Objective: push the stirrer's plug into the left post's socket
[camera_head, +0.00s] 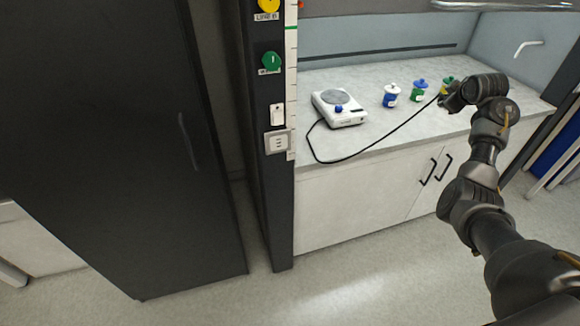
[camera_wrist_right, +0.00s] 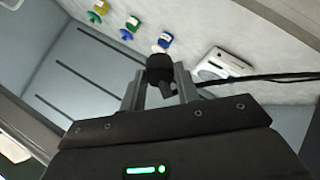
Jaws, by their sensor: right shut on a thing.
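The white stirrer (camera_head: 339,107) with a grey round plate and blue knob stands on the bench inside the hood; it also shows in the right wrist view (camera_wrist_right: 215,65). Its black cable (camera_head: 350,157) loops over the bench's front edge and runs right to my right gripper (camera_head: 447,101). In the right wrist view, my right gripper (camera_wrist_right: 160,88) is shut on the black plug (camera_wrist_right: 160,68), with the cable leaving to the right. The left post's socket (camera_head: 278,142) is a white plate on the dark post (camera_head: 266,200), far left of the gripper. My left gripper is not in view.
Blue (camera_head: 390,95), green (camera_head: 418,90) and yellow (camera_head: 446,86) jars stand on the bench, near my right gripper. A tall dark panel (camera_head: 110,130) stands left of the post.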

